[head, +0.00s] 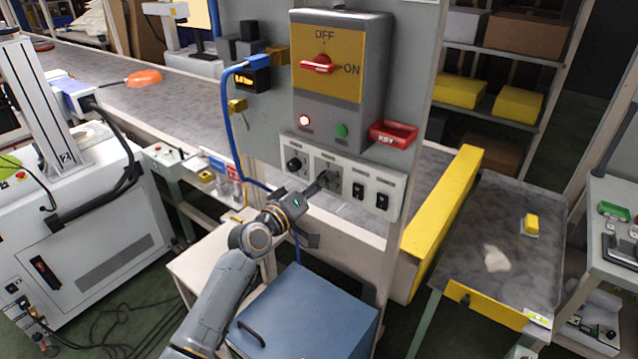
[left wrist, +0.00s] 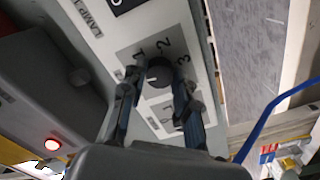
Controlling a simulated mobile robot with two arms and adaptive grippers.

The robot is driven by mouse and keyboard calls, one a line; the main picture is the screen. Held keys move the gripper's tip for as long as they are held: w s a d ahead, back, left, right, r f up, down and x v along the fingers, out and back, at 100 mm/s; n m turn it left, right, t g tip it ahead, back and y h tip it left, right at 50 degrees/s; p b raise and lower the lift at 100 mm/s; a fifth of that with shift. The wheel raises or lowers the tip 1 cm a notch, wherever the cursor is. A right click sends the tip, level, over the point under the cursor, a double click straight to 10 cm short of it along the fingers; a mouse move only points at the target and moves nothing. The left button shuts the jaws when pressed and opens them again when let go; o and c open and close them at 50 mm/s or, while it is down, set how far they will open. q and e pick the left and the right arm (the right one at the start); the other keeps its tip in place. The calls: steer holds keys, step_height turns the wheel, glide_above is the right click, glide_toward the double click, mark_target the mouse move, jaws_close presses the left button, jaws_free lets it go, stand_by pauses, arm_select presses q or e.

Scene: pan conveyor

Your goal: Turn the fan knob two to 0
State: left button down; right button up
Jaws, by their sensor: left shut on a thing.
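The fan knob (left wrist: 160,73) is a round black knob on a grey plate with the marks 1, 2 and 3 around it, seen in the left wrist view. It is the second control from the left on the white switch panel (head: 340,199). My left gripper (head: 320,183) reaches the panel there and largely hides the knob in the head view. In the left wrist view, the two fingers of my left gripper (left wrist: 157,92) are on either side of the knob, shut on it. I cannot clearly tell the knob's setting. My right gripper is not in view.
Another black knob (head: 293,163) is left of it, and two black rocker switches (head: 370,196) are to the right. A blue cabinet (head: 310,312) stands below.

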arm_select(q)
steer(key=shift+n, duration=1)
steer(key=c, duration=1)
jaws_free()
steer(key=v, duration=1.2)
steer(key=shift+f, duration=0.1)
